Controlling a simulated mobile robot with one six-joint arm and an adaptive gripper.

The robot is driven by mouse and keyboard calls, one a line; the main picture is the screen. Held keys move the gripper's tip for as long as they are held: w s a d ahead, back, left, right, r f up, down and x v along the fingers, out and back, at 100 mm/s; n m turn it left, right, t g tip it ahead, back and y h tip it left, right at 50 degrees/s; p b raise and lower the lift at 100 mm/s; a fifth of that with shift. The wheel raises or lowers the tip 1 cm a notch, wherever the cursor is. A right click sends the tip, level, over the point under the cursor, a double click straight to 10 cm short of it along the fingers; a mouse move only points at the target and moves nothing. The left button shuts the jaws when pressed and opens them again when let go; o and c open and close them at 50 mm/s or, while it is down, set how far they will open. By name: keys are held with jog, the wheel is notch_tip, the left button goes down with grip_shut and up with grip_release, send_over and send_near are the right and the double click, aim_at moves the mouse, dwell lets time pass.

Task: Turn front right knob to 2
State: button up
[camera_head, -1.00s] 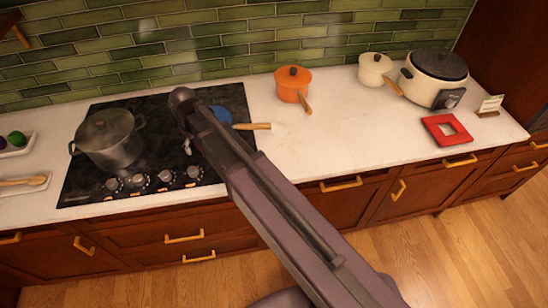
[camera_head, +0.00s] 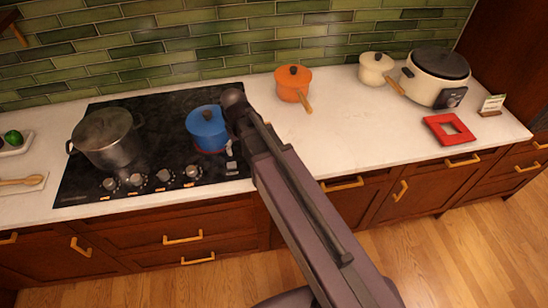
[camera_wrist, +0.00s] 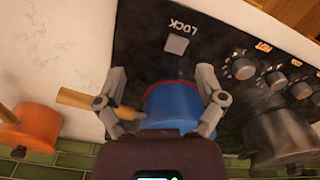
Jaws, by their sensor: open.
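In the head view my arm mostly hides the gripper.
A blue pot (camera_head: 207,130) stands on the right of the cooktop, close to my gripper; its wooden handle (camera_wrist: 88,100) shows beside a finger. A steel pot (camera_head: 103,138) stands at left. An orange pan (camera_head: 293,86) and red trivet (camera_head: 449,129) sit on the counter.

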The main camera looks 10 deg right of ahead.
jog(key=s+d+f+m+b, duration=0.1)
jog(key=s+d+m, duration=0.2)
jog(key=d, duration=0.7)
jog(key=shift+s+f+b, duration=0.35)
jog(key=shift+s+f, duration=0.05)
jog(key=shift+s, duration=0.7)
jog(key=shift+d, duration=0.15)
jog(key=shift+s+d+f+m, duration=0.15)
jog(key=shift+s+d+m, duration=0.1)
jog(key=shift+s+d, duration=0.3)
jog(key=shift+s+d+f+m, duration=0.1)
jog(key=shift+s+d+m, duration=0.2)
jog(key=shift+d, duration=0.35)
